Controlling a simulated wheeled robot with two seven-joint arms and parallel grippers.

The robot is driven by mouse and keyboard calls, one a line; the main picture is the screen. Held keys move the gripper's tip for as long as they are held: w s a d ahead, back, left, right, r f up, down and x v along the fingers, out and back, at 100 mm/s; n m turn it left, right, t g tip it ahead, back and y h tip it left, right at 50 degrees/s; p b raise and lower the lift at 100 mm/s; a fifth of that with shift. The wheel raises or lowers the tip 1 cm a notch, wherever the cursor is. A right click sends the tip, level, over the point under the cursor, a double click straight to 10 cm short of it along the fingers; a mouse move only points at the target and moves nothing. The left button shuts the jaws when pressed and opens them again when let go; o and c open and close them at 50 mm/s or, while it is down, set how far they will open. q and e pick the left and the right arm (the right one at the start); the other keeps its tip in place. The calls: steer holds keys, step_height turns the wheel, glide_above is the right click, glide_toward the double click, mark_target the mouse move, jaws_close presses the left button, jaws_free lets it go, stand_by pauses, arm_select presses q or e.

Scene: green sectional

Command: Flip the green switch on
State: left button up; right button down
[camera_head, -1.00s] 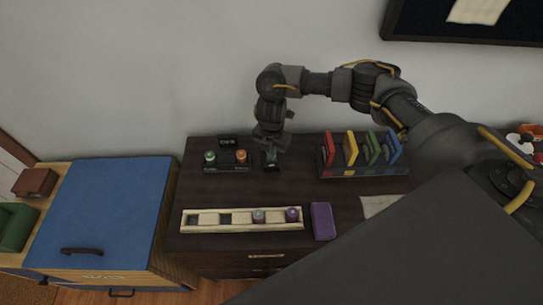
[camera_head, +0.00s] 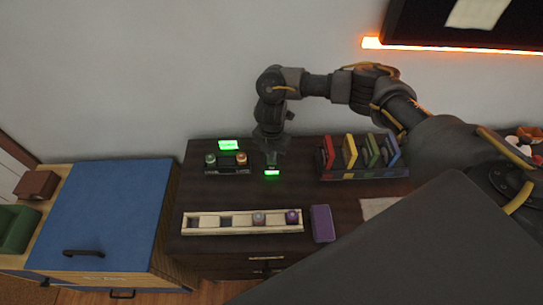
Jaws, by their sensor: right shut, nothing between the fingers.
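A small switch (camera_head: 272,173) on the dark cabinet top glows bright green, directly below and in front of my right gripper (camera_head: 270,155). The gripper is shut and empty, pointing down at the switch; whether it touches the switch is hard to tell. Left of it is a small black panel (camera_head: 228,171) with a green knob (camera_head: 210,160) and an orange knob (camera_head: 241,159). Behind the panel a small display (camera_head: 228,145) is lit green. My left gripper is not in view.
A rack (camera_head: 364,172) of coloured upright pieces stands to the right of the gripper. A pale slotted tray (camera_head: 242,231) and a purple block (camera_head: 321,223) lie in front. A blue-topped cabinet (camera_head: 100,215) is at left. An orange strip (camera_head: 450,49) glows under the wall screen.

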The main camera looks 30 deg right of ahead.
steer(key=shift+r+p, duration=2.25)
steer(key=shift+r, duration=0.5)
